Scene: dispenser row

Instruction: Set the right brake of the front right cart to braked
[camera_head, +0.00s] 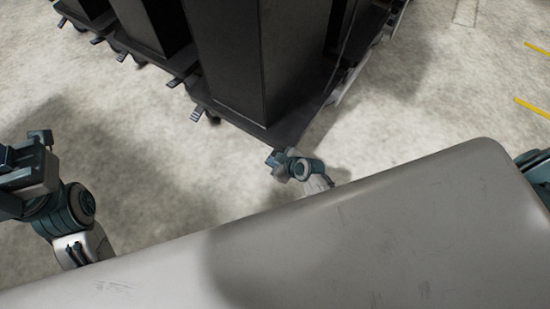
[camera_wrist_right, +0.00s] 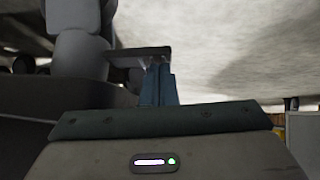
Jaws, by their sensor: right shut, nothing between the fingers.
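The front right cart (camera_head: 262,75) is a tall dark body on a flat dark base at the top middle of the head view. A small pedal (camera_head: 197,114) sticks out at its left front corner. My right gripper (camera_head: 274,158) is just below the base's front corner. In the right wrist view its fingers (camera_wrist_right: 158,84) are shut and empty. Their tips are at a dark flat pedal (camera_wrist_right: 140,52) beside a grey wheel part (camera_wrist_right: 80,50); I cannot tell whether they touch it. The head view hides this pedal. My left gripper (camera_head: 38,150) is raised at the far left, its opening unclear.
More dark carts (camera_head: 150,28) with small front pedals stand in a row to the upper left. Pale floor (camera_head: 150,140) is clear in front of them. Yellow floor lines (camera_head: 532,107) lie at the far right.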

